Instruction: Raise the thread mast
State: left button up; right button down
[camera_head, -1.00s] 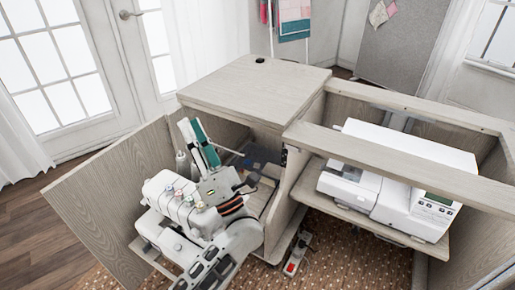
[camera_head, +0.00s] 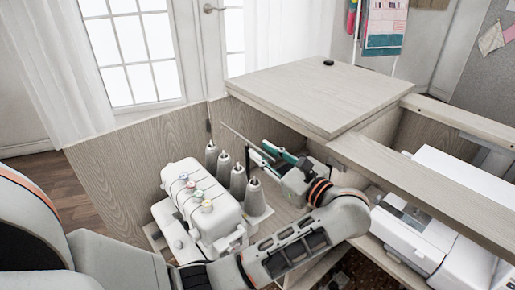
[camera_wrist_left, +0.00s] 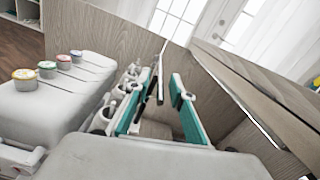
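The white serger (camera_head: 205,205) stands on a low shelf in the open cabinet, with several coloured dials on top; it is at the left of the left wrist view (camera_wrist_left: 60,85). Several grey thread cones (camera_head: 238,181) stand behind it. The thread mast, a thin rod (camera_head: 240,137), slants beside the cones. My left gripper (camera_head: 270,155) is at the back right of the serger, its teal fingers apart. In the left wrist view the dark mast bar (camera_wrist_left: 152,82) appears between the open fingers (camera_wrist_left: 162,108); contact cannot be told. My right gripper is not in view.
The wooden cabinet top (camera_head: 325,92) is close to the right of my left gripper. A wooden side panel (camera_head: 135,165) stands behind the serger. A white sewing machine (camera_head: 440,215) sits in the right bay under a wooden rail (camera_head: 430,190).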

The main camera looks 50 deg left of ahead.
aim_at(248, 141)
pick_arm(q)
jog(key=shift+w+a+b, duration=0.2)
jog(key=shift+a+b, duration=0.1)
jog(key=shift+a, duration=1.8)
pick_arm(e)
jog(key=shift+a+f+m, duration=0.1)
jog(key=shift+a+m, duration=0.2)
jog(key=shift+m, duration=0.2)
pick_arm(q)
jog(key=shift+c, duration=0.4)
grip_shut()
